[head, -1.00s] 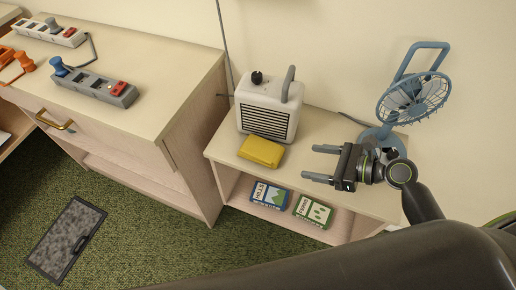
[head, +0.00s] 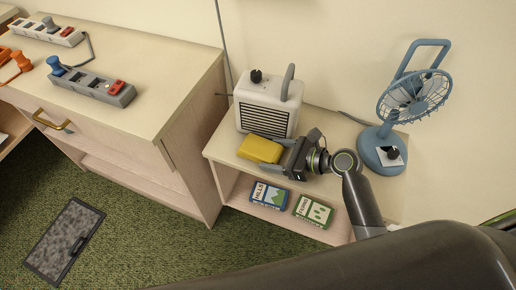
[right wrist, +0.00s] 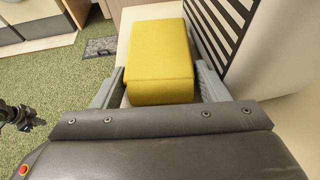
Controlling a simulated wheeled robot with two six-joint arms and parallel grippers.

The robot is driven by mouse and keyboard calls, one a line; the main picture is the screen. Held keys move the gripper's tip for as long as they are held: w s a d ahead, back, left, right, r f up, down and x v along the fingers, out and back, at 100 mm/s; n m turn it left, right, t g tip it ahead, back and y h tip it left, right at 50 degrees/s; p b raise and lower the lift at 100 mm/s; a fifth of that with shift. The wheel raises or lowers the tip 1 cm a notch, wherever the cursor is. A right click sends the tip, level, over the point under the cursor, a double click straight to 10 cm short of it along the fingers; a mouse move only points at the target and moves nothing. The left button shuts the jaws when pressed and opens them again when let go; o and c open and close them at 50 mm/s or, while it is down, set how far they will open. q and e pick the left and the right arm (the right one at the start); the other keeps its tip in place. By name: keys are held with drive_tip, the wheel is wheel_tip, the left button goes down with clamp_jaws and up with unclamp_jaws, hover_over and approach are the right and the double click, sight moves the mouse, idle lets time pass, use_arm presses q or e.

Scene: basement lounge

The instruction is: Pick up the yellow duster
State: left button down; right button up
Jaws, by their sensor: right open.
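The yellow duster (head: 260,149) is a soft-edged yellow block on the low shelf unit, just in front of the white heater. My right gripper (head: 263,154) is open at its right end, low over the shelf top. In the right wrist view the duster (right wrist: 160,55) lies between the two grey fingers, with a narrow gap at the left finger and the right finger close beside it. I cannot tell whether either finger touches it. A small dark jointed part at the left edge of the right wrist view looks like my left arm; its jaws cannot be made out.
The heater (head: 270,105) with its slatted front stands right behind the duster. A blue fan (head: 382,150) stands to the right. Two small boxes (head: 270,195) (head: 313,210) lie on the lower shelf. A taller cabinet (head: 150,75) stands left, with power strips on top.

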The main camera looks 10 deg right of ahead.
drive_tip(key=shift+w+a+f, duration=0.15)
drive_tip(key=shift+a, duration=0.05)
drive_tip(key=c, duration=0.6)
